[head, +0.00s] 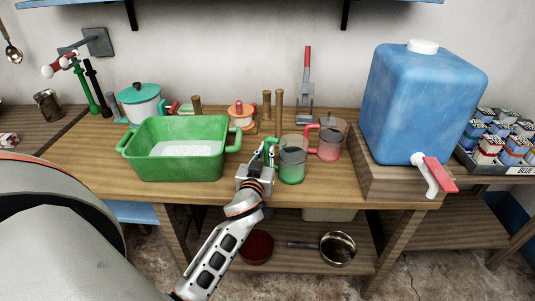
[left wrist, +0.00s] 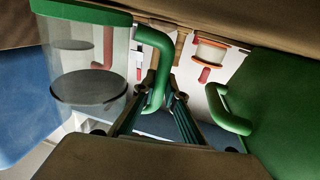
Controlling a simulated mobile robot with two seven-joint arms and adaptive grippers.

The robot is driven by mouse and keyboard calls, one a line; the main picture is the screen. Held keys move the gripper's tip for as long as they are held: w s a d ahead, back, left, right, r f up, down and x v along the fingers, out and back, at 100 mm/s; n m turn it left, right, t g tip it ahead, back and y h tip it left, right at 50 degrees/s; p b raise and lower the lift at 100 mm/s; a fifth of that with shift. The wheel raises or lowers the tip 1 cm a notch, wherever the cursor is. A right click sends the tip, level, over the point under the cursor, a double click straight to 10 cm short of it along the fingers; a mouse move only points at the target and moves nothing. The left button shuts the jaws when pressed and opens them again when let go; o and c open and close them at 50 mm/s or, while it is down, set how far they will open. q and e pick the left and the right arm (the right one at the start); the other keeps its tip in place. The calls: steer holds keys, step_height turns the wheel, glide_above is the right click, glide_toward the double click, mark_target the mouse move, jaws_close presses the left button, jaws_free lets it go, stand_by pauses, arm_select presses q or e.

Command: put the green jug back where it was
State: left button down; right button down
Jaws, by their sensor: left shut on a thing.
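The green jug (head: 291,168) is a clear vessel with green at its base and a green handle (head: 269,149) on its left side. It looks upright near the table's front edge; I cannot tell whether its base touches the wood. My left gripper (head: 264,160) is shut on the handle, left of the jug's body. In the left wrist view, the gripper's fingers (left wrist: 163,88) close around the green handle (left wrist: 153,45), and the clear body of the jug (left wrist: 92,62) is at the left. My right gripper is not in view.
A similar red-handled jug (head: 330,139) stands close behind right. The green tub (head: 138,163) is close on the left. The blue tank (head: 420,105) stands on a wooden block (head: 385,178) at the right. An orange-lidded pot (head: 241,114) and wooden posts (head: 267,105) stand behind.

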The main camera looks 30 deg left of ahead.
arm_select(q)
steer(key=shift+f, duration=0.15)
steer(key=shift+f, duration=0.15)
steer(key=c, duration=2.1)
jaws_free()
steer(key=shift+r, duration=0.2)
steer(key=v, duration=1.1)
steer(key=shift+f+b, duration=0.1)
steer(key=shift+b, duration=0.3)
steer(key=shift+s+d, duration=0.25)
steer(key=shift+s, duration=0.2)
steer(key=shift+s, duration=0.1)
